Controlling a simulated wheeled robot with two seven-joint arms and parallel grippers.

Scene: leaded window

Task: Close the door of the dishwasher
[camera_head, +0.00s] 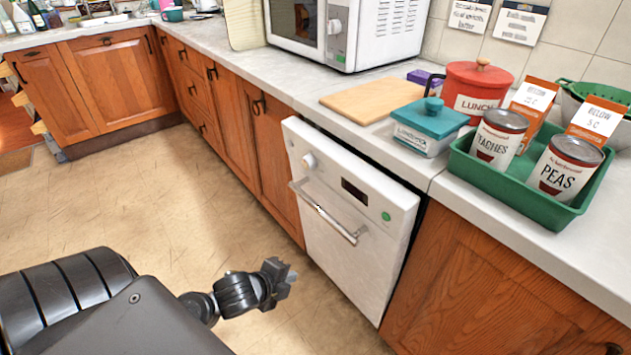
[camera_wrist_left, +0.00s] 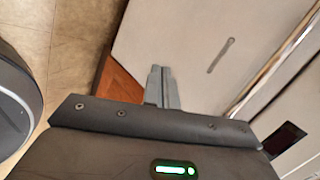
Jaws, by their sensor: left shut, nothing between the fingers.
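The white dishwasher door (camera_head: 345,235) is in the middle right of the head view, under the counter. It is nearly upright, with its top edge tilted slightly out and a dark gap along its right side. It has a bar handle (camera_head: 325,215), a knob and a dark display. My left gripper (camera_head: 284,278) is low in front of the door's left side, shut and empty. In the left wrist view, its fingers (camera_wrist_left: 163,88) point at the door's white front (camera_wrist_left: 185,40), with the handle (camera_wrist_left: 275,75) to the right. Contact cannot be told. My right gripper is not in view.
Wooden cabinets (camera_head: 225,110) flank the dishwasher. The counter above holds a microwave (camera_head: 350,30), a cutting board (camera_head: 372,98), a teal box (camera_head: 430,125), a red pot (camera_head: 478,88) and a green tray (camera_head: 560,215) with cans. The floor (camera_head: 150,200) in front is clear.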

